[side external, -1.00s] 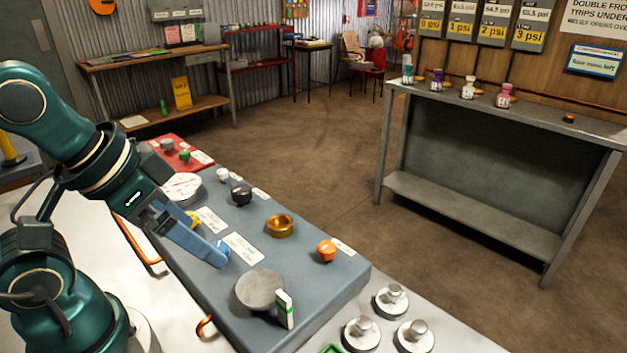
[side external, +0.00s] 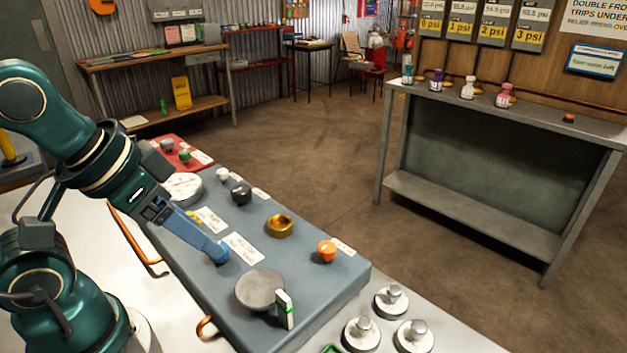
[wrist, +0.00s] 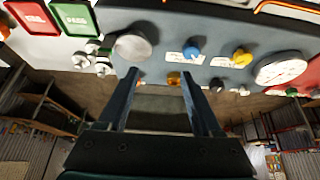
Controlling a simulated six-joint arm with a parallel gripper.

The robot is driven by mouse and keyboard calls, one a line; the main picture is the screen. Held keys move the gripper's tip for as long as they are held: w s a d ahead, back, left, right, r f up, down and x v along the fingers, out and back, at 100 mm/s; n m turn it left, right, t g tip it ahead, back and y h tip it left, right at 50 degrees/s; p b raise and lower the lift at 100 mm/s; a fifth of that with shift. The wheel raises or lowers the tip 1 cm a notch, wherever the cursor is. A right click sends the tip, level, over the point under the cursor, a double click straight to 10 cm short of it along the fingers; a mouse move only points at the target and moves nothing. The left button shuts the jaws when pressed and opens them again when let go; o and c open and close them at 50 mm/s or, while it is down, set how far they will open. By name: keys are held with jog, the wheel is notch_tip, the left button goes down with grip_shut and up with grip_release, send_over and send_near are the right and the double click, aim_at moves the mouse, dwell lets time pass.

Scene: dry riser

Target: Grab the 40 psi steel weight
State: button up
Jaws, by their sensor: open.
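Three silver steel weights with knobs stand on the white bench in front of the panel in the side external view: a back one (side external: 391,301), a left one (side external: 361,335) and a right one (side external: 415,337). They also show as a small cluster (wrist: 92,58) at upper left in the wrist view. No psi marks are readable on them, so I cannot tell which is 40 psi. My gripper (wrist: 160,74) is open and empty over the blue-grey panel. In the side view its blue fingers (side external: 215,252) are near the blue knob, left of the weights and apart from them.
The panel (side external: 335,285) carries a grey round plate (side external: 260,289), a standing green-white tag (side external: 285,310), an orange knob (side external: 326,250), a brass ring (side external: 279,226) and a gauge (side external: 181,187). Red (wrist: 35,16) and green (wrist: 75,17) pads lie beyond the weights in the wrist view.

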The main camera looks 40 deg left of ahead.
jog(key=shift+r, duration=0.1)
notch_tip(320, 180, up, 5)
jog(key=w+d+r+m+t+h, duration=0.1)
jog(key=w+d+r+m+h, duration=0.15)
jog(key=w+d, duration=0.35)
jog(key=w+d+r+m+t+h, duration=0.1)
jog(key=w+d+m+h, duration=0.15)
jog(key=d, duration=0.55)
jog(key=t, duration=0.4)
send_over(425, 326)
jog(key=s+a, duration=0.1)
jog(key=s, duration=0.1)
notch_tip(425, 326, down, 4)
notch_tip(425, 326, down, 18)
jog(key=shift+a, duration=0.15)
jog(key=shift+f+n, duration=0.15)
jog(key=shift+n, duration=0.15)
jog(key=shift+x, duration=2.55)
jog(key=shift+c, duration=0.3)
